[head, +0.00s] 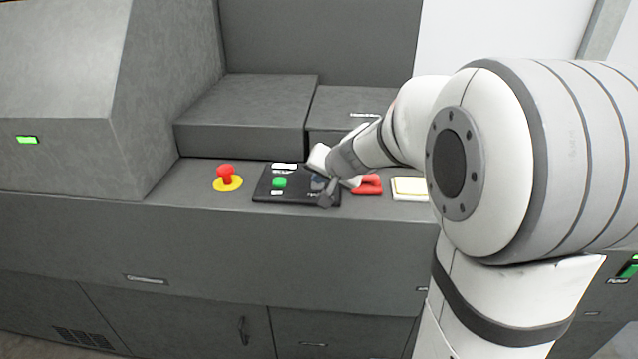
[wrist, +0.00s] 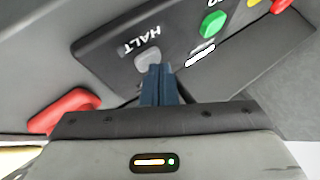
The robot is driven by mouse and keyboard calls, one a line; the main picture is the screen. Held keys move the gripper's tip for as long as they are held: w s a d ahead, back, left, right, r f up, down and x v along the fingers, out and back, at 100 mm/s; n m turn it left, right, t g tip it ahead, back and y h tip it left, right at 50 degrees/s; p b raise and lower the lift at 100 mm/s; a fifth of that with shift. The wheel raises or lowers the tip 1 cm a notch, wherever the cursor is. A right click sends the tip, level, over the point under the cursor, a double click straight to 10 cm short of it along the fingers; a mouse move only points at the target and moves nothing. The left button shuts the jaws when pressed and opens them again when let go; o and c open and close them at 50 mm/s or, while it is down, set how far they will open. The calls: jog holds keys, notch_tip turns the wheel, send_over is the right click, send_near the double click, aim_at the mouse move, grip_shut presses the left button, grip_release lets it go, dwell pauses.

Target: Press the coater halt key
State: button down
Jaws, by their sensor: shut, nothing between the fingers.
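In the head view my gripper (head: 320,186) is over the right part of the panel and hides the key there. A green button (head: 279,182) is on the same panel, also in the wrist view (wrist: 212,24).
A red mushroom button (head: 226,172) on a yellow base stands left of the panel. A red object (head: 370,185) lies just right of the panel, close to my gripper. A cream block (head: 409,187) is farther right. Raised grey housings (head: 246,102) stand behind the ledge.

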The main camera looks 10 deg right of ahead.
aim_at(320, 187)
jog(key=shift+r, duration=0.1)
jog(key=shift+r+p, duration=0.55)
jog(key=shift+r, duration=0.2)
notch_tip(320, 187, up, 5)
jog(key=p, duration=0.4)
dwell(0.4)
